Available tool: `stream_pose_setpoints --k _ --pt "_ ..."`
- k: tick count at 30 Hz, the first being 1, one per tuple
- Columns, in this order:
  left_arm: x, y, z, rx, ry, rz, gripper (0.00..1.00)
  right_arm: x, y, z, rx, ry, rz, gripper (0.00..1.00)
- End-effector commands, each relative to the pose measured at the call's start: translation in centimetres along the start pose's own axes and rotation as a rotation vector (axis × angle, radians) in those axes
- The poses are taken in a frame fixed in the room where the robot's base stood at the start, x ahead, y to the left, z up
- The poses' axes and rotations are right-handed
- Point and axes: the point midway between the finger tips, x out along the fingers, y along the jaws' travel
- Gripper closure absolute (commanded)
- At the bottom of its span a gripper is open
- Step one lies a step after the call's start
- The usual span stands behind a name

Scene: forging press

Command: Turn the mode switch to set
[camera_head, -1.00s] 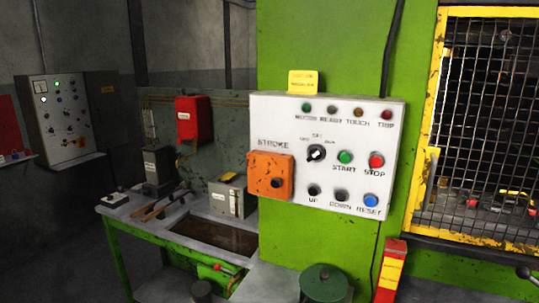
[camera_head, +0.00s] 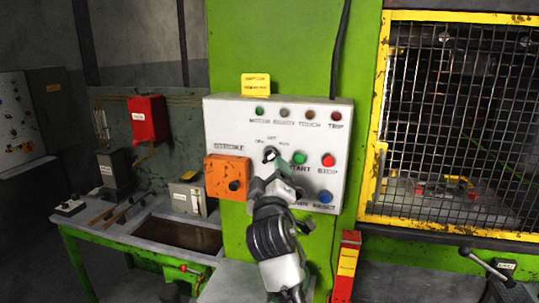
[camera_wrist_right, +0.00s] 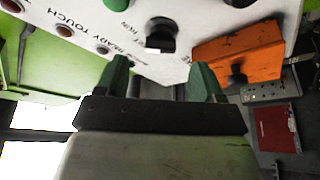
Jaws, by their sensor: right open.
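The mode switch (camera_head: 269,154) is a black rotary knob with a white mark, in the upper middle of a white control panel (camera_head: 225,118). It also shows in the right wrist view (camera_wrist_right: 161,33), just ahead of the fingertips, with small labels around it. My right gripper (camera_head: 277,165) is in front of the panel, just below and right of the knob in the head view. In the right wrist view its two green fingers (camera_wrist_right: 160,76) are apart with nothing between them, and the knob appears beyond the gap. My left gripper is not in view.
The green START button (camera_head: 299,158) and red STOP button (camera_head: 328,160) are right of the knob. An orange STROKE box (camera_head: 224,180) juts out to its lower left. A yellow-framed mesh guard (camera_head: 450,130) stands right; a workbench (camera_head: 115,235) stands left.

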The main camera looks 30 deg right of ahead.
Motion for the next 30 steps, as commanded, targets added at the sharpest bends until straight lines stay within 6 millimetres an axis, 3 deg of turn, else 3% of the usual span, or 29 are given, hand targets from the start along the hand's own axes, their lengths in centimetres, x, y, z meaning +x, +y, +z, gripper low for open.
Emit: stream_pose_setpoints --k 3,9,21,30 --pt "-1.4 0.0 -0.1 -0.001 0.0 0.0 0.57 2.5 0.3 -0.2 -0.002 -0.002 0.0 0.32" --pt "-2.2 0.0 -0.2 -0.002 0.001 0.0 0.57 4.9 0.1 -0.1 -0.001 0.0 -0.001 0.32" --pt "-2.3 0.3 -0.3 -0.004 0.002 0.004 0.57 5.6 -0.1 0.0 0.001 0.001 -0.001 0.32" --pt "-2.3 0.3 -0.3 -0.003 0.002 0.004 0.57 5.6 -0.1 0.0 0.001 0.0 -0.002 0.76"
